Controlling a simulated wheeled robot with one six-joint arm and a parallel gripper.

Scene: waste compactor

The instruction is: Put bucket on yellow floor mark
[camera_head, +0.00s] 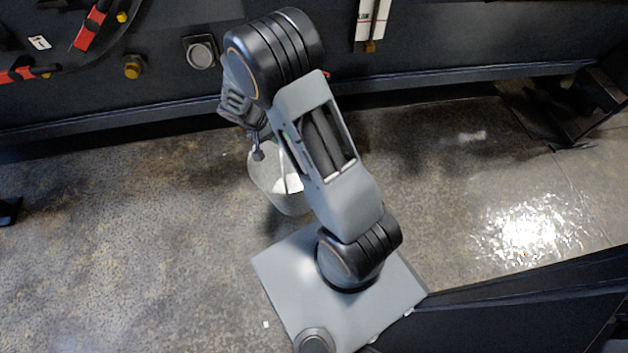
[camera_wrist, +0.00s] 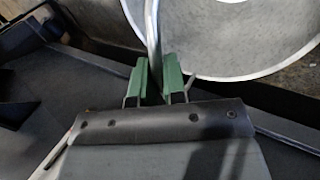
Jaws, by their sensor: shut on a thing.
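A light grey bucket (camera_head: 284,193) hangs under my arm in the head view, left of the arm's middle link and partly hidden by it. Its round rim and pale inside (camera_wrist: 240,35) fill the upper right of the wrist view. My gripper (camera_wrist: 158,78), with green finger pads, is shut on the bucket's thin handle, which rises between the fingers. In the head view my gripper (camera_head: 259,150) is small and mostly covered by the arm. No yellow floor mark is visible in either view.
A dark frame (camera_head: 585,105) stands at the right. The speckled floor (camera_head: 110,240) is mostly clear at the left. A dark panel (camera_head: 520,310) lies at lower right.

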